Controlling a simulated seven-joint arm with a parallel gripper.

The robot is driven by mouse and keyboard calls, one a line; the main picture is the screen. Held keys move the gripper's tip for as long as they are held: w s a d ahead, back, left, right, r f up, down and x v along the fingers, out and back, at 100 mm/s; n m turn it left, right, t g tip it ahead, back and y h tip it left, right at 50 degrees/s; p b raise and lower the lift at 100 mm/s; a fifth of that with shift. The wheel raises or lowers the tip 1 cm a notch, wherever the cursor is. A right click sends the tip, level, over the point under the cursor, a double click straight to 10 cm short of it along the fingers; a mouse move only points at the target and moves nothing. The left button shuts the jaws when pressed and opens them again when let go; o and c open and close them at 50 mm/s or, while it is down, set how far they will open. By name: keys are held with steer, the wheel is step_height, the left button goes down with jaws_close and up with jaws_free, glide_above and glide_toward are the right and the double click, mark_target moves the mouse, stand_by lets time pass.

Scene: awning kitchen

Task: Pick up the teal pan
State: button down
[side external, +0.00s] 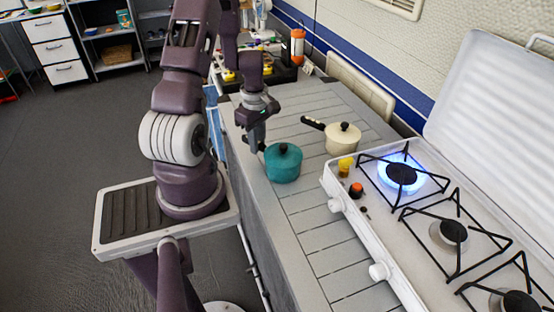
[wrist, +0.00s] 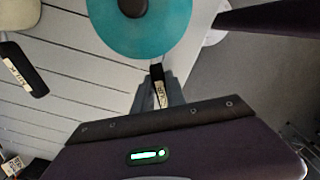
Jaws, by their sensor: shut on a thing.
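The teal pan (side external: 283,165), with a dark lid knob, stands on the grey counter (side external: 310,230) in the side view. It also shows at the top of the wrist view (wrist: 140,38), cut off by the frame edge. My gripper (side external: 258,143) is at the pan's left side in the side view. In the wrist view my gripper (wrist: 158,88) is shut on the pan's short dark handle, which carries a pale label. I cannot tell whether the pan's base is clear of the counter.
A cream pan (side external: 342,138) with a dark handle sits behind the teal pan. A white gas stove (side external: 350,215) with a lit blue burner (side external: 402,175) stands to the right. Small yellow (side external: 346,166) and orange-topped items sit at the stove's edge. The counter in front is clear.

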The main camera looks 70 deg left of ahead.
steer(key=shift+r, duration=2.9)
